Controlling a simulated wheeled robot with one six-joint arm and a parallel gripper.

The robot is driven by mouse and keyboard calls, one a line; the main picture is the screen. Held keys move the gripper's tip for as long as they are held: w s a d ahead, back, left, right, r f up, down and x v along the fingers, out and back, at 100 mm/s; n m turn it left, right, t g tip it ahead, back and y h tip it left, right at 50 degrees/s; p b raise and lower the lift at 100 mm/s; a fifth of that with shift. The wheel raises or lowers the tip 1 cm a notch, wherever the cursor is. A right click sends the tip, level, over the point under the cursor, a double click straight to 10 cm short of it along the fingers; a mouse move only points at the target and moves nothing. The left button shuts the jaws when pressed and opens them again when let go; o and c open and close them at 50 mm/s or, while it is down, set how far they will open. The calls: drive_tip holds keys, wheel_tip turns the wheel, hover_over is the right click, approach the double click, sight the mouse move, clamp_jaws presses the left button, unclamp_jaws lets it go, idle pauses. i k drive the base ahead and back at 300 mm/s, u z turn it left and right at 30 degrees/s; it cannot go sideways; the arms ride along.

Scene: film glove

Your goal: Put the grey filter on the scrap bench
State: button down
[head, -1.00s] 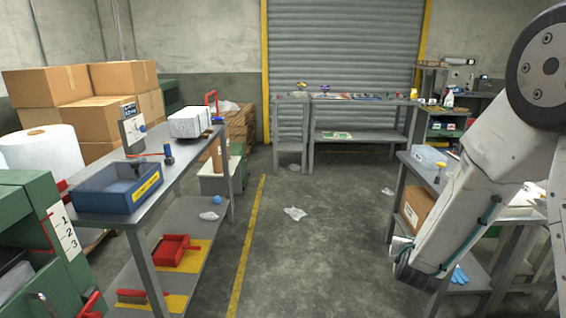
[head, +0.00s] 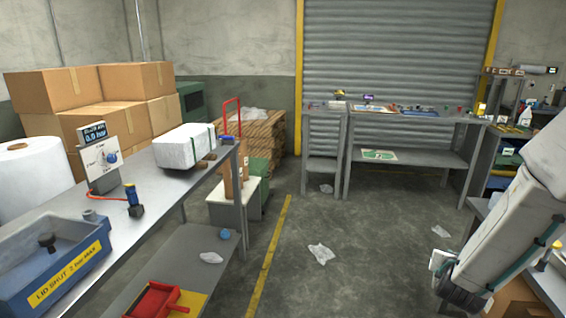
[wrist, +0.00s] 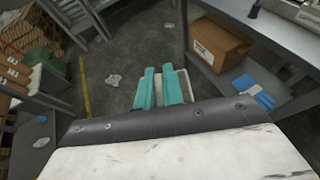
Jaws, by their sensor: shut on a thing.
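My gripper (wrist: 160,84) has teal fingers and shows in the middle of the wrist view, pointing out over the floor. It is shut on a pale grey, flat-looking thing (wrist: 187,84), which seems to be the grey filter. The fingers cover much of it. In the head view a pale bit of it (head: 438,260) shows by the end of my arm at the lower right. No bench carries a readable scrap label. A grey bench (head: 410,115) with small things on top stands against the shutter, well apart from my gripper.
A long grey bench (head: 125,225) on the left holds a blue tub, a gauge and a white wrapped block. Another bench (wrist: 282,35) with a cardboard box below is close on the right. The middle floor is open, with plastic scraps (head: 321,253) and a yellow line.

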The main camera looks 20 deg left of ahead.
sight(139, 191)
drive_tip(key=i, duration=1)
drive_tip(key=u, duration=1.55)
